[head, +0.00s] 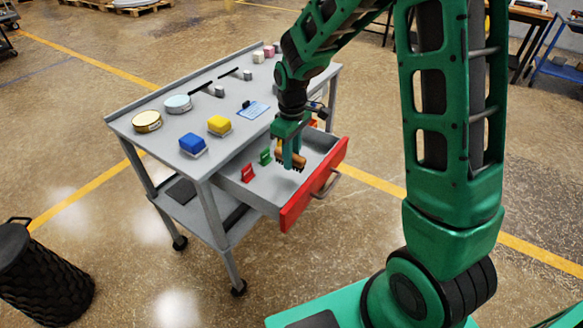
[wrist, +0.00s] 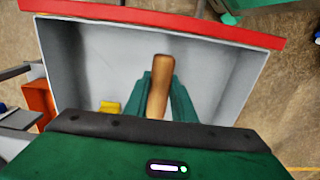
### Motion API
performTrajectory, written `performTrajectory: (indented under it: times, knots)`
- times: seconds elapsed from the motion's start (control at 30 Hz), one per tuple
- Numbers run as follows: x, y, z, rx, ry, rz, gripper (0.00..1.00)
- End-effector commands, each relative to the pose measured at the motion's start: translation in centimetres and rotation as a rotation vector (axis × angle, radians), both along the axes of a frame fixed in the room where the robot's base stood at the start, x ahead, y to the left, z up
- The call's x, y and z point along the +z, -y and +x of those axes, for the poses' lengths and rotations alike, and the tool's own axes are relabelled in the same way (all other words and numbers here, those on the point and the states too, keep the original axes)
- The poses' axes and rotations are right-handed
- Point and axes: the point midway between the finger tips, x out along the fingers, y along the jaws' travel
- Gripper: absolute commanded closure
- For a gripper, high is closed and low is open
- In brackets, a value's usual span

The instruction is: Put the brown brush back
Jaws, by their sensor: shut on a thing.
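My gripper (head: 288,150) is shut on the brown brush (head: 297,160) and holds it over the open drawer (head: 272,188) of the grey cart. In the wrist view the brush's brown wooden handle (wrist: 158,90) stands out between the green fingers (wrist: 160,100). Dark bristles show at the brush's lower edge in the head view. A red holder (head: 248,173) and a green holder (head: 265,156) stand in the drawer, to the left of my gripper. A yellow piece (wrist: 109,107) shows in the drawer in the wrist view, partly hidden.
The drawer's red front (head: 313,187) sticks out from the cart. A black basket (head: 42,275) stands on the floor, front left.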

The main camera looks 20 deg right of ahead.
Motion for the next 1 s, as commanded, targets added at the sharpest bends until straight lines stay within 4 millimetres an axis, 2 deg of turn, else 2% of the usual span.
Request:
performTrajectory:
  times: [0.1, 0.27, 0.53, 0.9, 0.93, 1.0]
  knots:
    - [-0.7, 1.1, 0.4, 0.000, 0.000, 0.000, 1.00]
    - [-1.3, 1.4, 0.5, 0.001, -0.001, -0.001, 1.00]
    - [-4.6, 1.3, 0.4, 0.002, -0.001, 0.000, 1.00]
    - [-5.1, 1.3, 0.5, 0.003, 0.000, 0.000, 1.00]
    - [-5.1, 1.3, 0.5, 0.003, 0.001, 0.001, 0.72]
    - [-5.0, 1.3, 0.5, 0.003, 0.001, 0.001, 0.58]
